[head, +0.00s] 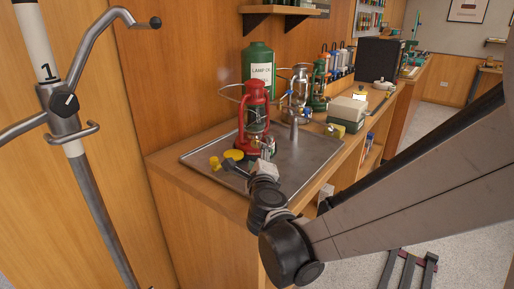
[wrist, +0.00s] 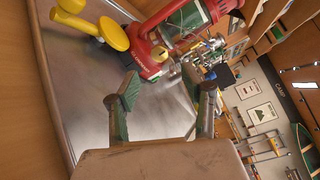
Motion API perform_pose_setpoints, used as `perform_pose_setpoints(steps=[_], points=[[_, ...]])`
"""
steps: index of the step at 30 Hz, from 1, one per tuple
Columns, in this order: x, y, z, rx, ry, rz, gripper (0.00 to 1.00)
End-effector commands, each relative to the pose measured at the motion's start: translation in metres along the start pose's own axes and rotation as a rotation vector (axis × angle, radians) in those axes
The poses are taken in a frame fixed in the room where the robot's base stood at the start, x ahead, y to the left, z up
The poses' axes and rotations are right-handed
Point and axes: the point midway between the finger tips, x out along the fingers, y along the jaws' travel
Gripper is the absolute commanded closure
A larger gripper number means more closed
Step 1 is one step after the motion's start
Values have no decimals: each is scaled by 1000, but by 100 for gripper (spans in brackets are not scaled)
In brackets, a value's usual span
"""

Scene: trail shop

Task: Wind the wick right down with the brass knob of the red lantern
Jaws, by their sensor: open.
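The red lantern (head: 256,112) stands upright on the metal tray on the counter. In the wrist view its red base and tank (wrist: 146,56) lie just beyond my fingertips, and the picture is tilted. A small yellowish part (wrist: 160,53) shows on the red base; it may be the brass knob, but it is too small to be sure. My gripper (wrist: 165,88) is open and empty, its two fingers apart, with the lantern base beyond them. In the head view my gripper (head: 250,154) is in front of the lantern and hides part of its base.
The metal tray (head: 300,165) also holds yellow pieces (head: 232,156) left of the lantern and a grey cone (head: 294,135) to its right. A green bottle (head: 259,65) and other lanterns stand behind. A green-and-cream box (head: 347,111) is at right. A pole stands left.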

Motion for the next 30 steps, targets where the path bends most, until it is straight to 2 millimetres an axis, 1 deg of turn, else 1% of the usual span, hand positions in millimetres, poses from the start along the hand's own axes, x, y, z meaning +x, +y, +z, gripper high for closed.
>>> perform_pose_setpoints(steps=[1,3,6,17,19,20,23,27,30], points=[[-7,0,1,0,-2,1,57],[-14,0,1,-1,-2,1,57],[-20,0,0,-1,-1,0,57],[-22,0,0,-1,-1,0,57],[-23,-3,1,-13,-7,-3,57],[-24,-7,2,-24,-12,-5,57],[-29,-25,7,-100,-50,-20,57],[-46,-61,20,-303,-143,-37,57],[-62,-79,27,-477,-212,-30,57]])
